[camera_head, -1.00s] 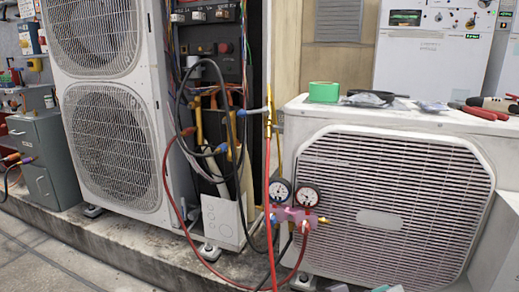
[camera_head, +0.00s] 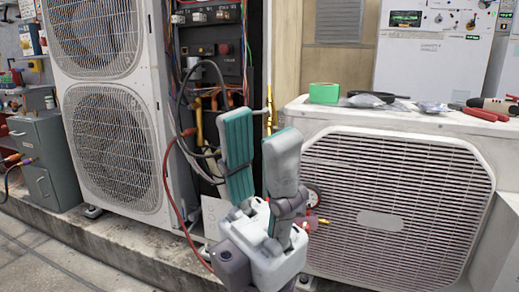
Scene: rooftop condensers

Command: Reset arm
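My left gripper (camera_head: 260,128) is in the lower middle of the head view, pointing up in front of the gauge set and the gap between the two condensers. Its two fingers, with teal pads, stand apart, and no object shows between them. The gauge manifold (camera_head: 313,196) is mostly hidden behind the gripper; only part of one dial and its right end show. The red hose (camera_head: 166,190) and black hose (camera_head: 181,98) show to the left of the gripper. My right gripper is not in view.
A tall two-fan condenser (camera_head: 110,95) stands on the left. A grey cabinet (camera_head: 45,160) is at the far left. The floor at lower left is clear.

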